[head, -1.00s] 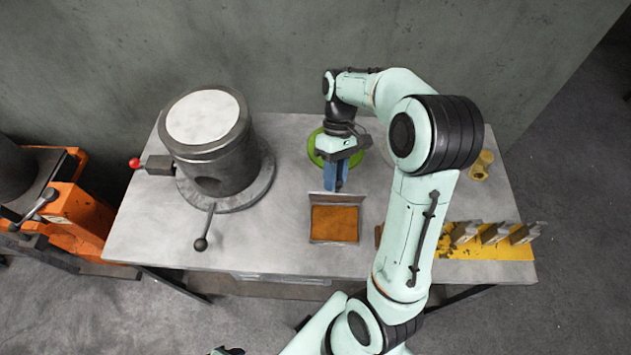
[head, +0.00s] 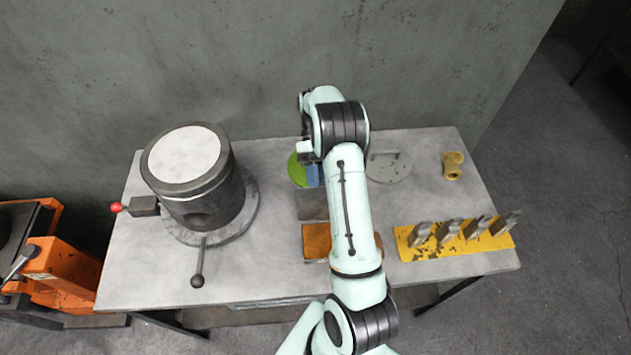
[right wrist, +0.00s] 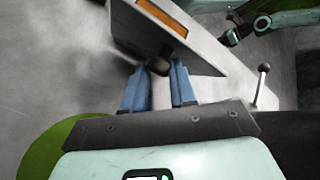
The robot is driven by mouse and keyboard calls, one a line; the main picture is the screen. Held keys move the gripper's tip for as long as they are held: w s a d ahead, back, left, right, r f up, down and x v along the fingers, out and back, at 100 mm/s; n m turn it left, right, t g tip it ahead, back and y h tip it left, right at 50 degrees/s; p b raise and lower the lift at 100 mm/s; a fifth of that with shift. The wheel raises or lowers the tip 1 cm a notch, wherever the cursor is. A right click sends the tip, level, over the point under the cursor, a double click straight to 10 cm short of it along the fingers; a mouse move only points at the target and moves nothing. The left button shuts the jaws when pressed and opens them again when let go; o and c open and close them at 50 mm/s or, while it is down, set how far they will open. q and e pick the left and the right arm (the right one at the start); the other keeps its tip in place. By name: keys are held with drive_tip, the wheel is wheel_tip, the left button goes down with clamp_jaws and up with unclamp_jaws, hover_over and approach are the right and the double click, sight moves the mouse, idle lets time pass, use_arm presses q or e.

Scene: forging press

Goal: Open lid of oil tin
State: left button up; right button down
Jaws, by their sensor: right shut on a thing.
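The oil tin (head: 318,257) is a shallow grey box with an orange inside, on the table's front middle. Its grey lid (head: 312,206) stands raised at the tin's back edge. In the right wrist view, the lid (right wrist: 203,52) slants across the top, with the orange inside (right wrist: 165,14) beyond it. My right gripper (head: 313,176) is behind the lid. Its blue fingers are shut on the lid's dark knob (right wrist: 160,66). My right arm hides part of the tin in the head view. Part of my left arm and possibly its gripper (right wrist: 232,38) shows small at the wrist view's upper right.
A dark cylinder with a lever (head: 198,268) stands on the left of the table. A grey disc (head: 390,167), a brass fitting (head: 452,166) and a yellow rack (head: 410,252) are on the right.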

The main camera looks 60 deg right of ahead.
drive_tip(key=shift+s+d+f, duration=0.15)
drive_tip(key=shift+s+f, duration=0.25)
drive_tip(key=shift+s, duration=0.1)
drive_tip(key=c, duration=0.9)
unclamp_jaws()
drive_tip(key=shift+d, duration=0.2)
drive_tip(key=shift+a+r, duration=0.2)
